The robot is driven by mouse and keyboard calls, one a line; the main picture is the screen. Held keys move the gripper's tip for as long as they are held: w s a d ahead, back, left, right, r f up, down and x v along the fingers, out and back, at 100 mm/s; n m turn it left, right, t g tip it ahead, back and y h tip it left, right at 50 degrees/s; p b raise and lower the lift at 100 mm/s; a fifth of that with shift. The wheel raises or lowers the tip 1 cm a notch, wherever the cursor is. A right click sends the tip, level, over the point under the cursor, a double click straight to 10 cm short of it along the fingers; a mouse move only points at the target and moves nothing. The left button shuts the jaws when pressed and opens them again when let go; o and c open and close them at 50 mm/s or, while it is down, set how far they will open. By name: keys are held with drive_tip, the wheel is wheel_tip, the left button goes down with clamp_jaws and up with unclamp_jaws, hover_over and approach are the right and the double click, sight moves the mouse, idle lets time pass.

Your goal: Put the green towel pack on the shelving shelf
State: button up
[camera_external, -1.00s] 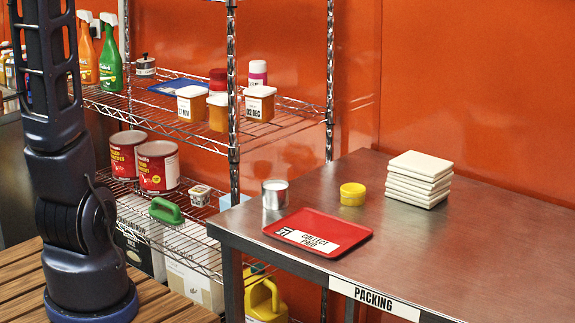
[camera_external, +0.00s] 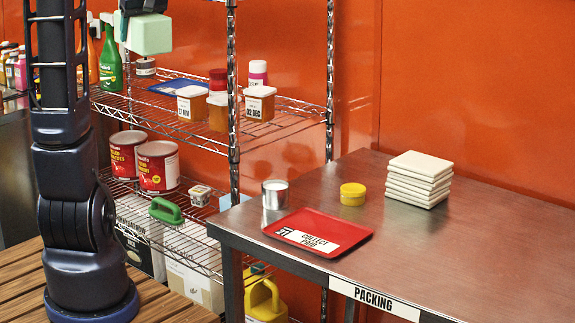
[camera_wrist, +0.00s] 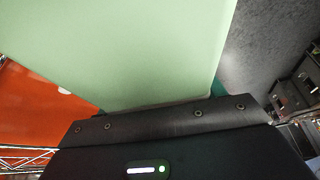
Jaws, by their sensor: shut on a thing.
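The green towel pack (camera_external: 149,35) is a pale green block at the top of the external view. My gripper (camera_external: 140,10) is shut on it from above and holds it in the air, in front of or above the upper wire shelf. In the wrist view the pack (camera_wrist: 130,50) fills the top middle, close against the gripper's dark body. The wire shelving's upper shelf (camera_external: 290,112) shows below and to the right of the pack. The fingertips are mostly hidden.
Red cans (camera_external: 158,168) and a green-handled brush (camera_external: 166,211) sit lower. A steel packing table (camera_external: 450,250) bears a red tray (camera_external: 360,235).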

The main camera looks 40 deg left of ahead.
drive_tip(key=s+a+f+m+t+h, duration=0.1)
drive_tip(key=s+a+f+m, duration=0.35)
drive_tip(key=f, duration=0.95)
drive_tip(key=s+a+f+m+t+h, duration=0.15)
drive_tip(key=a+f+m, duration=0.45)
drive_tip(key=f, duration=0.9)
drive_tip(key=s+a+f+m+t+h, duration=0.1)
drive_tip(key=s+a+f+m+h, duration=0.15)
drive_tip(key=a+f, duration=0.75)
drive_tip(key=w+d+f+m+g+h, duration=0.1)
drive_tip(key=w+d+f+m, duration=0.5)
drive_tip(key=f, duration=0.3)
drive_tip(key=w+d+f+m+g+h, duration=0.1)
drive_tip(key=w+d+f+m, duration=0.35)
drive_tip(key=w+f, duration=0.45)
drive_tip(key=w+d+f+m, duration=0.2)
drive_tip(key=w, duration=0.3)
drive_tip(key=w+d+f+m+g+h, duration=0.1)
drive_tip(key=w+d+f+m, duration=0.1)
drive_tip(key=w, duration=0.3)
drive_tip(key=w+d+f+m+g, duration=0.1)
drive_tip(key=w+d+f+m, duration=0.1)
drive_tip(key=w, duration=0.4)
drive_tip(key=shift+d+f+m+h, duration=0.1)
drive_tip(key=shift+f+m+h, duration=0.35)
drive_tip(key=shift+m, duration=0.3)
drive_tip(key=shift+w+a+f+m+g, duration=0.35)
drive_tip(key=shift+w+a+m+g, duration=0.1)
drive_tip(key=shift+w+a+m, duration=0.2)
drive_tip(key=shift+f, duration=1.5)
